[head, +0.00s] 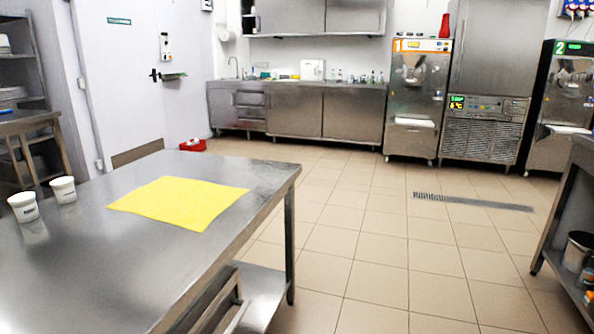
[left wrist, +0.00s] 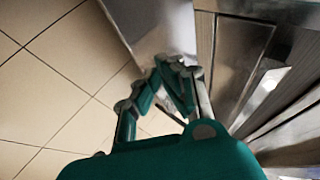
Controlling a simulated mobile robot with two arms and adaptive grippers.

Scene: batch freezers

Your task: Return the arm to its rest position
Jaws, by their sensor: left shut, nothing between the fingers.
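My left gripper (left wrist: 160,97) shows in the left wrist view, with its green and grey fingers drawn together and nothing between them. It hangs over the tiled floor, beside steel furniture at the right of that view. Neither of my grippers nor arms shows in the head view. My right gripper is in neither view.
A steel table (head: 100,270) fills the lower left, with a yellow cloth (head: 180,202) and two white tubs (head: 23,207) on it. Batch freezers (head: 416,100) stand at the back. A steel bench (head: 566,215) edges in at right. The tiled floor (head: 400,255) between is clear.

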